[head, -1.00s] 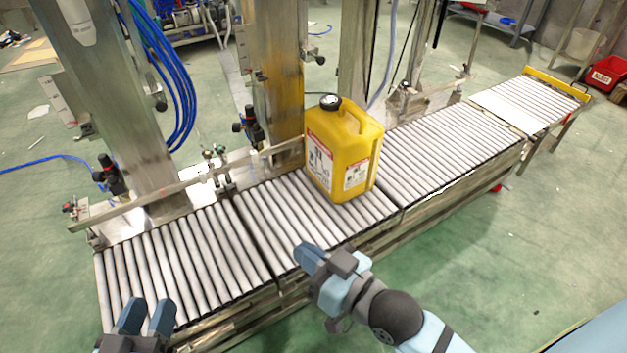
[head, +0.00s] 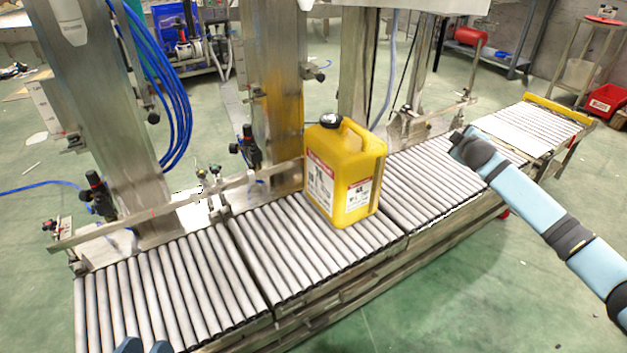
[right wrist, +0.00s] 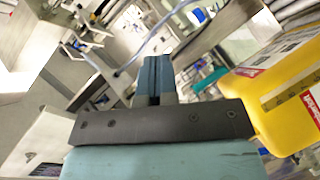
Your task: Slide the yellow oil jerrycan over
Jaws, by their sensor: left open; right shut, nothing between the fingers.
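The yellow jerrycan (head: 345,175) stands upright on the roller conveyor (head: 270,265), with its black cap and handle on top and labels on its sides. My right gripper (head: 460,140) is over the rollers to the right of the can, apart from it in the head view; its fingers are hard to make out there. In the right wrist view the blue fingers (right wrist: 154,80) are shut and empty, and the can (right wrist: 285,100) fills the right side.
A metal guide rail (head: 150,212) and steel columns (head: 272,90) line the conveyor's far side. The rollers left of the can are clear. A white sheet (head: 505,128) lies toward the far right end, before a yellow end bar (head: 560,107). A red bin (head: 605,100) is beyond.

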